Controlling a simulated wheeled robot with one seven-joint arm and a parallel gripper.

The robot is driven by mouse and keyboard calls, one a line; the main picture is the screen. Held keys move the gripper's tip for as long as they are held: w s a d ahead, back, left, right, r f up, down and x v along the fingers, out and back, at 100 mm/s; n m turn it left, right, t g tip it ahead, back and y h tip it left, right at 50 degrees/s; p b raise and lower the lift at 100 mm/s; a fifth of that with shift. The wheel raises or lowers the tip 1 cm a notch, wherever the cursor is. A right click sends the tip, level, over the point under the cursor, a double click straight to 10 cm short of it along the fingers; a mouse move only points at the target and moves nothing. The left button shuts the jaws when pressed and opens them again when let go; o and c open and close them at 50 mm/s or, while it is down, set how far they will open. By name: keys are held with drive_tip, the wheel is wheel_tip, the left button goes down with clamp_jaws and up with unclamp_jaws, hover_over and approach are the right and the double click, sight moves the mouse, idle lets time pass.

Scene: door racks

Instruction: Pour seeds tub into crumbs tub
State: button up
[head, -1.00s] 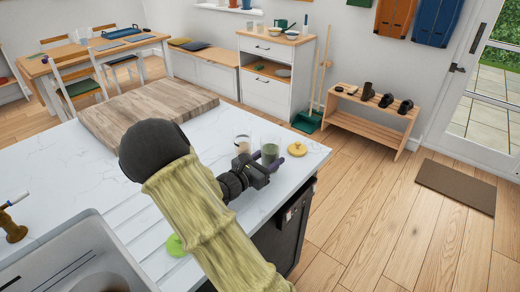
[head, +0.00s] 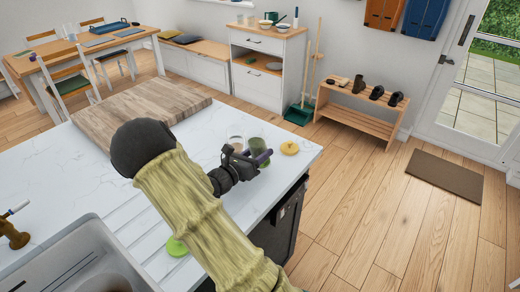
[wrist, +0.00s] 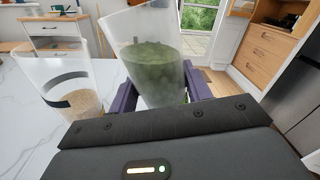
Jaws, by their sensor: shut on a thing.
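The seeds tub (head: 257,145) is a clear tub with dark green contents. It also shows in the wrist view (wrist: 153,60), leaning a little, with its contents inside. My gripper (head: 262,157) is shut on it, with the purple fingers on either side. The crumbs tub (wrist: 62,80) is clear with a dark band and tan contents low inside. It stands on the white counter just left of the seeds tub, and also shows in the head view (head: 236,134). I cannot tell whether the seeds tub is clear of the counter.
A yellow lid (head: 289,147) lies on the counter (head: 80,160) right of the tubs, near the edge. A green lid (head: 176,247) lies near the front edge. A wooden board (head: 140,108) lies behind, and a sink (head: 75,270) is at the front left.

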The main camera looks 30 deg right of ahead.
sight(250, 138)
drive_tip(key=shift+w+a+r+n+p, duration=0.15)
drive_tip(key=shift+w+r+n+p, duration=0.5)
drive_tip(key=shift+r+n+p, duration=0.25)
wheel_tip(250, 138, up, 2)
drive_tip(key=n+p, duration=0.1)
drive_tip(key=p, duration=0.2)
drive_tip(key=shift+w+r+n, duration=0.1)
drive_tip(key=shift+r+n, duration=0.15)
drive_tip(key=shift+n, duration=0.15)
drive_tip(key=r+n+p, duration=0.2)
drive_tip(key=n+p, duration=0.1)
drive_tip(key=shift+s, duration=0.4)
drive_tip(key=shift+w+f+n, duration=0.1)
drive_tip(key=shift+f+n, duration=0.35)
drive_tip(key=shift+n, duration=0.65)
drive_tip(key=shift+w+r+n+p, duration=0.1)
drive_tip(key=shift+r+n+p, duration=0.85)
drive_tip(key=shift+p, duration=0.3)
drive_tip(key=shift+f+b, duration=0.3)
